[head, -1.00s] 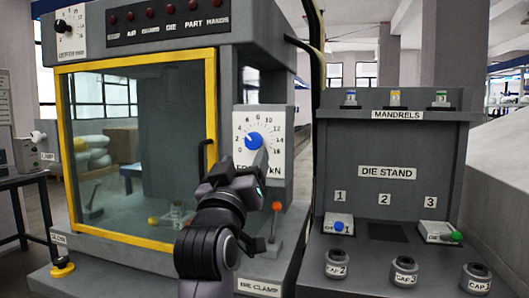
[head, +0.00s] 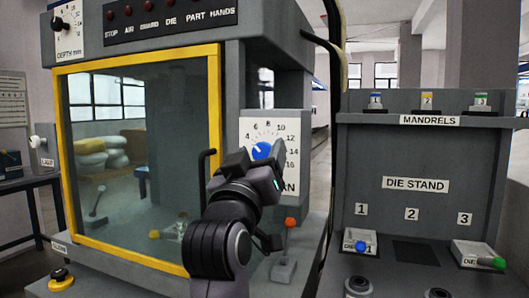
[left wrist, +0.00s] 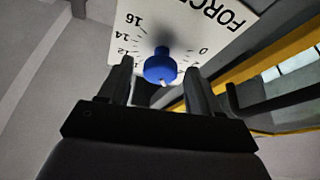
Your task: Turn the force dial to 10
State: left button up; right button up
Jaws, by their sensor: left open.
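The force dial is a blue knob (head: 262,150) on a white scale plate (head: 290,128) on the grey press front. Its pale mark points to the upper left, roughly toward the low-middle numbers; the exact reading is unclear. My left gripper (head: 262,162) is open just in front of the dial and hides the plate's lower left. In the left wrist view the knob (left wrist: 160,68) lies between the two fingertips (left wrist: 158,72), with a gap on each side. My right gripper is not in view.
A yellow-framed glass guard (head: 213,120) with a black handle (head: 206,165) is left of the dial. An orange-tipped lever (head: 289,235) stands below the dial. The die stand (head: 415,185) is to the right, with dies and mandrels.

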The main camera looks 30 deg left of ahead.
pick_arm(q)
jog(key=shift+w+r, duration=0.1)
jog(key=shift+w, duration=0.05)
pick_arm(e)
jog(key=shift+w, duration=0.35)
pick_arm(q)
jog(key=c, duration=1)
jog(key=shift+m, duration=0.3)
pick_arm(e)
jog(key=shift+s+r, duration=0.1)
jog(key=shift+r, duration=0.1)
